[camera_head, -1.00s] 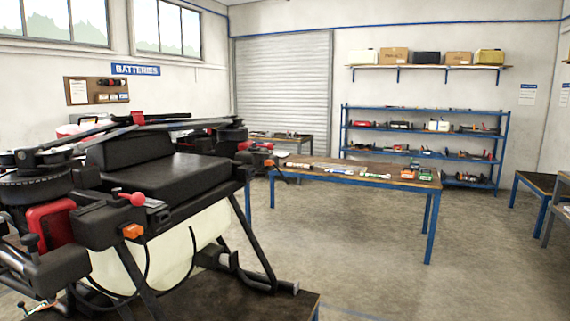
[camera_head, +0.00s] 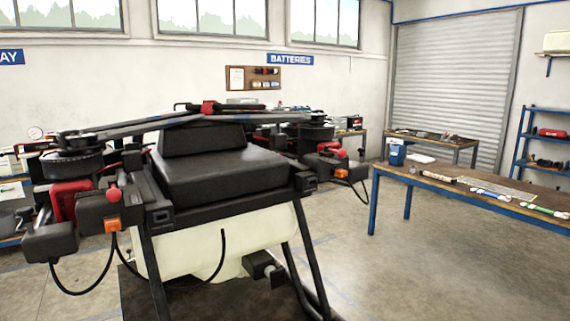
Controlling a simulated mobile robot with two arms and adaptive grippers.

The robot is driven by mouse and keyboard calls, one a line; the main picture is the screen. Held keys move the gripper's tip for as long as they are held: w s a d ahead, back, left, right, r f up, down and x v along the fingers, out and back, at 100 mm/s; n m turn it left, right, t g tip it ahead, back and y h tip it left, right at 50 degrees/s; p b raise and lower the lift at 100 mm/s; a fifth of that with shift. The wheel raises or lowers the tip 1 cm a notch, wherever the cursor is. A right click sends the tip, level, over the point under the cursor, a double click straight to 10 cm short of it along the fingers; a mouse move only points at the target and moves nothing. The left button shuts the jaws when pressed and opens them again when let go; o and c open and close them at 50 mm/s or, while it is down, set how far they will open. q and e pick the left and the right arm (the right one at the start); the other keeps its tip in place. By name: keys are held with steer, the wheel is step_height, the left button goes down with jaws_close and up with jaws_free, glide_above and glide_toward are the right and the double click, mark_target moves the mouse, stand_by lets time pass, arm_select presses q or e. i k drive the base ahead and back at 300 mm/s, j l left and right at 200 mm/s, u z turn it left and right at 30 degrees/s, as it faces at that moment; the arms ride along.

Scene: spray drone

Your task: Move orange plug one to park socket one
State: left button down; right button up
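The spray drone (camera_head: 210,172) stands on a dark platform left of the middle, with a black top and a pale tank (camera_head: 225,243) below. An orange plug (camera_head: 112,225) sits on the front of the dark housing at its left, beneath a red knob (camera_head: 113,194). A black cable loops down below the orange plug. Small orange-red parts (camera_head: 340,172) also show on the drone's far right arm; they are too small to tell apart. I cannot make out a park socket or any numbers. Neither of my grippers shows.
A blue-legged workbench (camera_head: 455,190) with a blue container (camera_head: 397,152) and several tools stands at the right. Clear floor (camera_head: 400,270) lies between it and the drone. Another bench stands before the roller shutter (camera_head: 455,80); a blue shelf (camera_head: 540,140) is at the far right.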

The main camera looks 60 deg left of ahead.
mark_target(340, 173)
steer(key=i+u, duration=0.4)
steer(key=i, duration=0.55)
steer(key=u, duration=1.9)
